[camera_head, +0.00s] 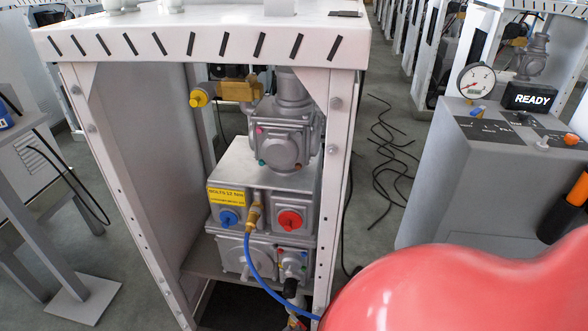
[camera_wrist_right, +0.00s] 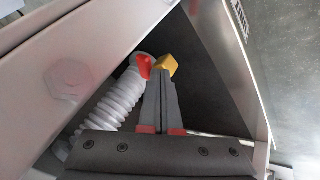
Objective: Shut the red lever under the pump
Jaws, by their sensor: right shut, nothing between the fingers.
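The red lever (camera_wrist_right: 143,65) shows in the right wrist view at the top of a white corrugated hose (camera_wrist_right: 113,106), just left of my fingertips. A yellow piece (camera_wrist_right: 166,67) is right at the fingertips, beside the lever. My right gripper (camera_wrist_right: 160,80) is shut and empty; I cannot tell whether it touches the lever. In the head view the grey pump (camera_head: 282,138) stands inside the white frame. The lever cannot be made out clearly there, and my right gripper is not visible. My left gripper is in neither view.
White frame posts (camera_head: 338,160) and a sloping beam (camera_wrist_right: 70,75) close in around the right gripper. A blue hose (camera_head: 252,270) hangs below a red knob (camera_head: 290,221) and a blue knob (camera_head: 229,217). A grey console (camera_head: 490,160) stands to the right.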

